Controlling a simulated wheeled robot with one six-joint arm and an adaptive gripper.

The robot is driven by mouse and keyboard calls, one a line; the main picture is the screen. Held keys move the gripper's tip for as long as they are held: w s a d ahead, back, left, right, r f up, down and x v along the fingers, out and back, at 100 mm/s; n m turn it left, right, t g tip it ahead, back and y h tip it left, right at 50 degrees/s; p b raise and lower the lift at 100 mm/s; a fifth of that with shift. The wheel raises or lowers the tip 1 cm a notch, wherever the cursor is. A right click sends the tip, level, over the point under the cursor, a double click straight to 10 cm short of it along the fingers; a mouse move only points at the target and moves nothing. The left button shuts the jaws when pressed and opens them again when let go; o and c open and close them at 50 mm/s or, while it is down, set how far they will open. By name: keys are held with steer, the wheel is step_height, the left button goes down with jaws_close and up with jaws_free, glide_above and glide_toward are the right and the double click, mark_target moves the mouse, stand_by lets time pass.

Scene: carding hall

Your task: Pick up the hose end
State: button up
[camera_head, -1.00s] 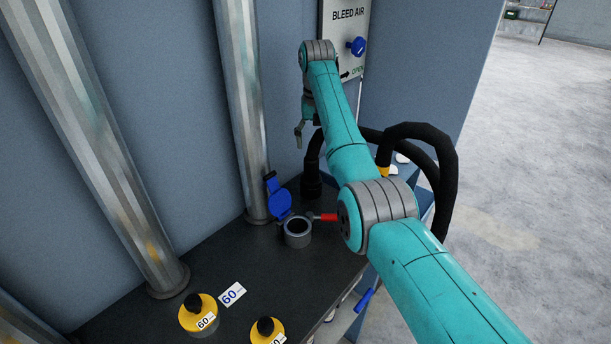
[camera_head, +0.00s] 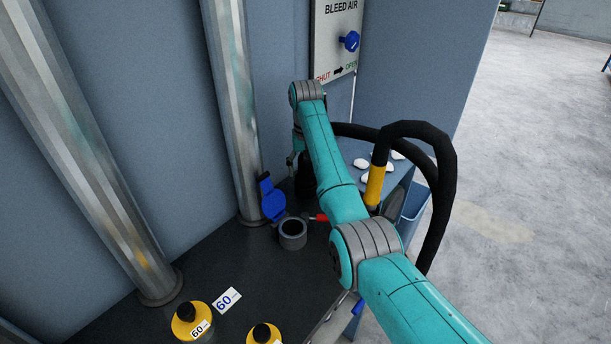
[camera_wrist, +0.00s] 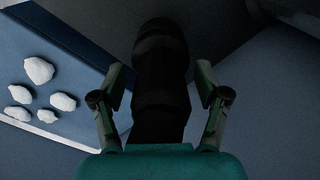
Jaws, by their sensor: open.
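A black hose rises from a thick black fitting (camera_head: 304,186) on the dark bench, passes behind my arm and loops over at the right. That loop comes down to a yellow-sleeved hose end (camera_head: 375,185) beside my arm. My gripper (camera_head: 296,160) is at the fitting, largely hidden behind my own arm in the head view. In the wrist view, my gripper (camera_wrist: 162,88) is open, with one finger on each side of the black fitting (camera_wrist: 161,62). Gaps show between the fingers and it. I cannot tell whether the task means this end or the yellow-sleeved one.
Yellow weights (camera_head: 191,322) sit at the front. Metal columns (camera_head: 236,110) and a BLEED AIR panel (camera_head: 338,35) stand behind. White lumps (camera_wrist: 38,70) lie on blue.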

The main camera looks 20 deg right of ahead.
steer(key=c, duration=1.4)
steer(key=shift+r, duration=0.1)
